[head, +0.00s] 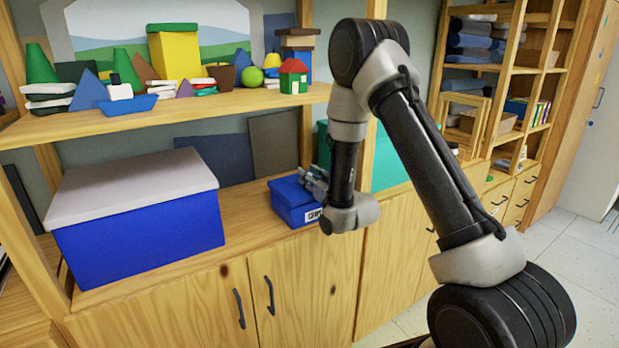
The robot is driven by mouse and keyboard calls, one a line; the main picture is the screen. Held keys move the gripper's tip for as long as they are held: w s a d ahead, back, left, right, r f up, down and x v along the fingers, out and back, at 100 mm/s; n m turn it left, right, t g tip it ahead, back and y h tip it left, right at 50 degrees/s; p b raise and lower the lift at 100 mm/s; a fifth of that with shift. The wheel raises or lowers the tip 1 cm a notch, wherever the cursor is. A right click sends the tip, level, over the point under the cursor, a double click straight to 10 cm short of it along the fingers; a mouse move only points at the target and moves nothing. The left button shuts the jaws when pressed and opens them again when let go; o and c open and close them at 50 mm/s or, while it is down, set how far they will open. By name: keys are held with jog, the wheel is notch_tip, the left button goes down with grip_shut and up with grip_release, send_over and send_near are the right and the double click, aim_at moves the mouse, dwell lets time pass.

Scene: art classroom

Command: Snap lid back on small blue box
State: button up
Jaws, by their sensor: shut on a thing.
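The small blue box (296,214) stands on the wooden counter, right of the large box, with a white label on its front. A blue lid (287,190) lies over its top; from here I cannot tell whether it is fully seated. My gripper (314,186) is at the right side of the small box, at lid height. It is shut on the lid as far as I can see; the fingertips are partly hidden by my wrist and arm. My arm also covers the right edge of the box.
A large blue box (142,236) with a grey lid (130,183) stands to the left on the counter. A shelf (190,108) with coloured blocks runs above. A teal box (388,160) is behind my arm. Bare counter (245,208) lies between the two blue boxes.

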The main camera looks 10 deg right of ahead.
jog(key=shift+f, duration=1)
dwell(1.2)
jog(key=o, duration=1.1)
jog(key=o, duration=0.5)
jog(key=shift+r, duration=0.1)
jog(key=shift+r, duration=2.95)
